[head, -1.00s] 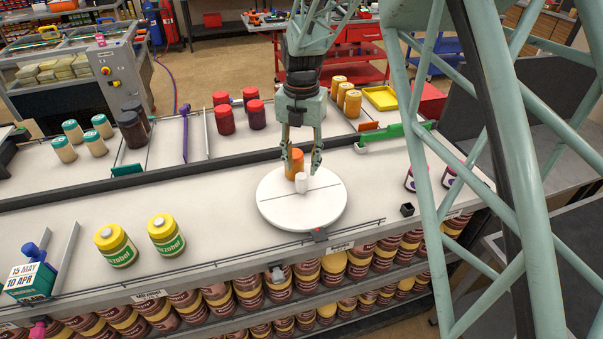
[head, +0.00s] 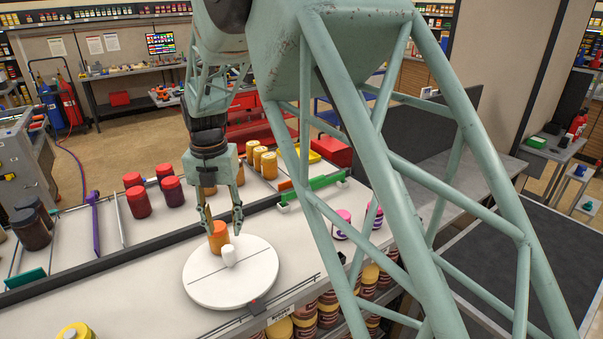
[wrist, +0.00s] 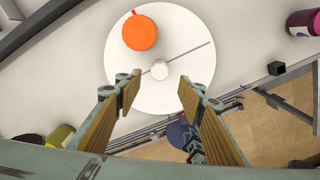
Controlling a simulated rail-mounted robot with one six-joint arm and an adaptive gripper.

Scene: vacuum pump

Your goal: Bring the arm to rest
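My gripper (head: 222,228) is open and empty above the round white disc (head: 205,287). Its two fingers point down with a clear gap between them. An orange jar (head: 218,240) and a small white cylinder (head: 229,256) stand upright on the disc, just below the fingertips. In the wrist view the fingers (wrist: 157,92) are spread wide. There, the white cylinder (wrist: 159,70) shows near the disc's middle, and the orange jar (wrist: 140,33) lies farther up and left. Neither is held.
Red jars (head: 138,201) stand on the counter at left, yellow jars (head: 268,165) behind the gripper. My lattice arm hides part of the counter's right side.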

